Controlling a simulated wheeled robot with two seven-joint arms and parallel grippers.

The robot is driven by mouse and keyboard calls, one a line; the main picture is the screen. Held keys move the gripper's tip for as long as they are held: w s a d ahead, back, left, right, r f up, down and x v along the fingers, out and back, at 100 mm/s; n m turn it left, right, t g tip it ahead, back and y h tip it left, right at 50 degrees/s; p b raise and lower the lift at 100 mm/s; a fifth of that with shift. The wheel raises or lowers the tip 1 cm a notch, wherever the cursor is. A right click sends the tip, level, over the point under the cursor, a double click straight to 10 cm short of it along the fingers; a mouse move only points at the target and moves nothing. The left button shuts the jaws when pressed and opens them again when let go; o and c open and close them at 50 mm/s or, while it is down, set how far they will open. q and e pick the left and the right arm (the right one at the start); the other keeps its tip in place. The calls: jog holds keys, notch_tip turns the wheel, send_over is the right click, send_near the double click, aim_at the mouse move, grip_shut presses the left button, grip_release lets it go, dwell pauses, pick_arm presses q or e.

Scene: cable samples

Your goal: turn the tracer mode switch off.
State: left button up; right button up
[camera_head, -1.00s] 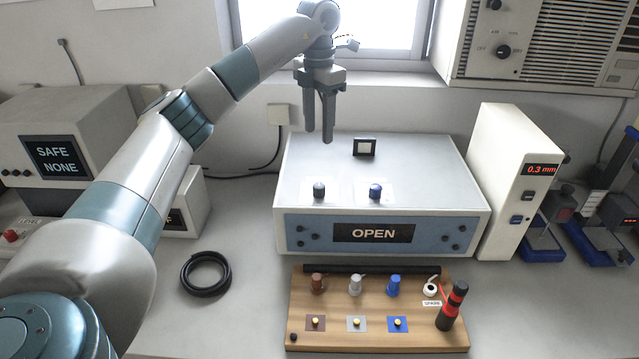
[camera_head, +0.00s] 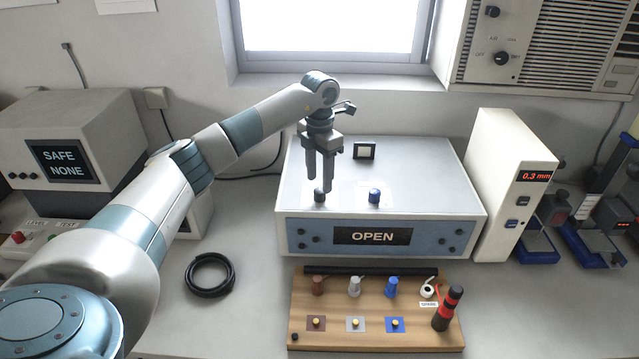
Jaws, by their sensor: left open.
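A white and blue instrument box (camera_head: 465,206) has a dark display reading "OPEN" (camera_head: 372,236). On its top stand a grey-black knob (camera_head: 319,196), a blue knob (camera_head: 374,196) and a small black-framed switch-like part with a pale face (camera_head: 364,151). No label shows which part is the tracer mode switch, and its setting cannot be read. My left gripper (camera_head: 319,182) points down over the box's top, its fingers apart and empty. Its fingertips are close above the grey-black knob and partly overlap it; contact cannot be told. My right gripper is not in view.
In front lies a wooden board (camera_head: 375,338) with several coloured terminals and a red-black tool (camera_head: 447,309). A black cable coil (camera_head: 210,275) lies left of it. A white gauge reading 0.3 mm (camera_head: 510,185) stands right of the box, and a "SAFE NONE" unit (camera_head: 62,163) at left.

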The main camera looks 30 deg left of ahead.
aim_at(319, 190)
pick_arm(q)
jog(key=shift+f+p, duration=0.55)
jog(key=shift+f, duration=1.65)
jog(key=c, duration=1.1)
